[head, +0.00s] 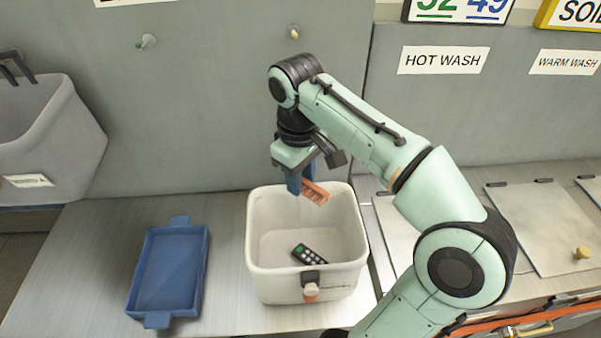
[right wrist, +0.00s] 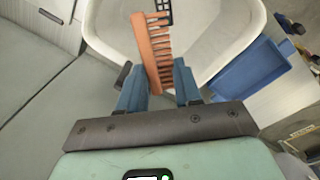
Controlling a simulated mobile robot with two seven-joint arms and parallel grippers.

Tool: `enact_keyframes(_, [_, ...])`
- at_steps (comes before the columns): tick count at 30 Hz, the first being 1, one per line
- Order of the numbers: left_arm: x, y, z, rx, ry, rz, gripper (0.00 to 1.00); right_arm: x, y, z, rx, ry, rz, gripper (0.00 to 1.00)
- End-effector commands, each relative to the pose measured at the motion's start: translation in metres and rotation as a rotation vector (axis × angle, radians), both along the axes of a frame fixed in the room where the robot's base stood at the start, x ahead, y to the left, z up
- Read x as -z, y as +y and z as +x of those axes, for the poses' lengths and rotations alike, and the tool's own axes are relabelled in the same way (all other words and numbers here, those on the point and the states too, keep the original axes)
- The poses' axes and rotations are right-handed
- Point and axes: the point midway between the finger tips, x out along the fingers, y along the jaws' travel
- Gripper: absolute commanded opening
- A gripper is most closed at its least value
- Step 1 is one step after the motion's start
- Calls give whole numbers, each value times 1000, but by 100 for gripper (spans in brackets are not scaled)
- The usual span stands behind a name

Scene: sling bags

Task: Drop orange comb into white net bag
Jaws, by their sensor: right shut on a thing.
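My right gripper (head: 302,184) is shut on the orange comb (head: 317,194) and holds it over the back part of a white open-topped container (head: 256,235). In the right wrist view the comb (right wrist: 146,52) sticks out from between the blue fingers (right wrist: 159,82), its teeth facing right. The container is the white thing below the comb and looks solid-walled; I cannot make out any net. It also shows in the right wrist view (right wrist: 215,38). My left gripper is not in view.
A black remote (head: 309,255) lies inside the white container. A blue tray (head: 170,268) lies on the counter to its left. A grey bag (head: 45,130) hangs at the far left. Flat grey lids (head: 550,225) lie to the right. Bare counter surrounds the blue tray.

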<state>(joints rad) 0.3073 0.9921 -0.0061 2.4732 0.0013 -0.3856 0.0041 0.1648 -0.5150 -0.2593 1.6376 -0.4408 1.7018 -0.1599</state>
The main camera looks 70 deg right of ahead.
Motion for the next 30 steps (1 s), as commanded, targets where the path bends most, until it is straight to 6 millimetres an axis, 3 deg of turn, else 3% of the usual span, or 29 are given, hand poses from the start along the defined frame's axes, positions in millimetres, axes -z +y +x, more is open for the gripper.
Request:
enact_keyframes(3, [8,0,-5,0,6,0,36,8,0,0,0,0,0,5])
enact_keyframes(11, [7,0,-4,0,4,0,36,7,0,1,0,-2,0,5])
enact_keyframes(12, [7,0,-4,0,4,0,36,7,0,1,0,-2,0,40])
enact_keyframes(14, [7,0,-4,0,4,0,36,7,0,1,0,-2,0,60])
enact_keyframes(15, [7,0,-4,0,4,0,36,7,0,1,0,-2,0,63])
enact_keyframes(25, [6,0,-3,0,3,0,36,4,0,1,0,-2,0,63])
enact_keyframes(30, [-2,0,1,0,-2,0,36,-21,1,2,1,-6,-1,63])
